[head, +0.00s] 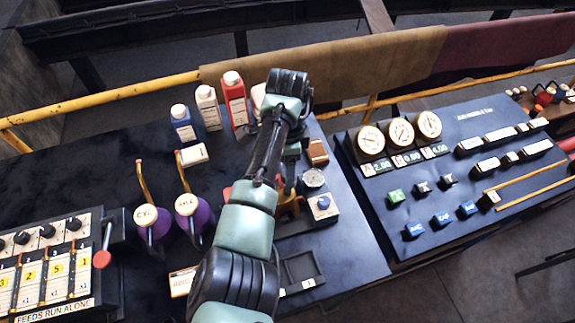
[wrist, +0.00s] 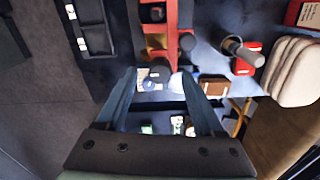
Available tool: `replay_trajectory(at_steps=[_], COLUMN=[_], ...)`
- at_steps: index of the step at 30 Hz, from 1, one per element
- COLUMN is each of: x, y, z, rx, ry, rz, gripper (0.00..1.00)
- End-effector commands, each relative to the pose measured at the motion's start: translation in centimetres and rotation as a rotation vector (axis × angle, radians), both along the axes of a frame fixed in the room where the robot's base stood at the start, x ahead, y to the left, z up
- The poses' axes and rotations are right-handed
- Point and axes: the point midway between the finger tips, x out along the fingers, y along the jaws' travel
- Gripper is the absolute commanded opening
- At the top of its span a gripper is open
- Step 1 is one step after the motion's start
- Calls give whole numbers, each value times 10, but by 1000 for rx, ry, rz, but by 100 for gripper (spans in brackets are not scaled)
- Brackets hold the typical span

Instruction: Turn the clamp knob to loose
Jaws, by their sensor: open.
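My gripper (wrist: 158,78) shows in the wrist view with its two dark fingers apart and nothing held between them. A pale box with a blue knob (wrist: 151,84) appears between the fingertips; I cannot tell whether they touch it. A round white gauge face (wrist: 176,83) is beside it. A red frame with dark round parts (wrist: 160,40) lies above the fingertips; I cannot tell for sure which part is the clamp knob. In the head view, the blue knob (head: 323,202) and gauge (head: 313,178) stand right of my arm, which hides my gripper and most of the orange-red fixture (head: 290,208).
Several bottles, including a red one (head: 234,98), stand at the back of the dark bench. Two purple oilers (head: 154,226) are left of my arm. A sloped panel with dials (head: 400,131) is on the right. A small empty tray (head: 302,270) lies in front.

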Motion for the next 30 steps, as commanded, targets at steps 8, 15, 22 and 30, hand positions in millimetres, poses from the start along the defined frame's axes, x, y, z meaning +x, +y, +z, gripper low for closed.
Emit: replay_trajectory(at_steps=[8, 15, 22, 30], x=[0, 0, 0, 0], y=[0, 0, 0, 0], z=[-15, -16, -15, -15], rx=[0, 0, 0, 0], ry=[-1, -1, -1, 0], rz=[-1, -1, -1, 0], gripper=[70, 62, 21, 0])
